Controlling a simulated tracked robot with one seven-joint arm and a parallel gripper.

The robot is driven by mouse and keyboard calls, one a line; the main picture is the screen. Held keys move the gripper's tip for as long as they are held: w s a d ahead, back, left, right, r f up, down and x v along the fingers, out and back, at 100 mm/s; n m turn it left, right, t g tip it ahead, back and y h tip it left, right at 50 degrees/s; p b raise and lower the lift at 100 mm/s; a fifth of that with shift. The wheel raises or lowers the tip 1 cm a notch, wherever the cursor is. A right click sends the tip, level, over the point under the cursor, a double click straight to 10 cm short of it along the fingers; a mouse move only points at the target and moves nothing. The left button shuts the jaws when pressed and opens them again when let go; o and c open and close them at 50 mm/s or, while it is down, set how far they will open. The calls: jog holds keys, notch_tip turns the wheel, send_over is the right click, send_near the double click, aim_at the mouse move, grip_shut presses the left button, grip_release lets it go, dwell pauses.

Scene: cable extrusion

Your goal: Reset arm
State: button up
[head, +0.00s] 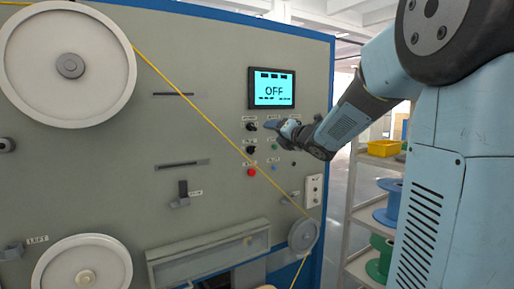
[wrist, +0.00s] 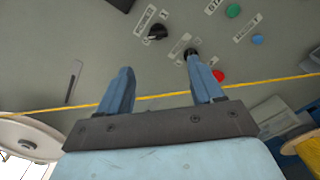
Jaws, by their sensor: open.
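My arm reaches in from the right in the head view, and my gripper (head: 275,127) is close in front of the machine panel (head: 190,140), just below the screen (head: 272,90) reading "OFF". In the wrist view my gripper (wrist: 161,80) shows two blue fingers spread apart with nothing between them. A black knob (wrist: 157,32) is beyond the fingers, between them in the picture. A second black knob (wrist: 191,54) is just beyond the right finger's tip; I cannot tell whether they touch. A red button (wrist: 218,75) is right of that finger.
A yellow cable (head: 205,115) runs diagonally across the panel from the large upper wheel (head: 105,75) to a small pulley (head: 303,235). A shelf at right holds a yellow bin (head: 384,148) and blue and green spools. A green button (wrist: 233,11) and a blue button (wrist: 257,39) are nearby.

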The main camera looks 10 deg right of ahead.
jog(key=s+d+f+m+g+h, duration=0.2)
jog(key=s+m+h, duration=0.2)
jog(key=s+m, duration=0.4)
jog(key=s+d+f+m+g+h, duration=0.1)
jog(key=s+f+m+g+h, duration=0.15)
jog(key=s+m, duration=0.55)
jog(key=s+a+f+m+g, duration=0.3)
jog(key=s+f+m, duration=0.2)
jog(key=s, duration=0.5)
jog(key=s+a+f+m+g, duration=0.3)
jog(key=s+f+m, duration=0.3)
jog(key=s+m, duration=0.3)
jog(key=shift+s+a+m+g+y, duration=0.4)
jog(key=shift+s+g+y, duration=0.05)
jog(key=shift+g, duration=0.1)
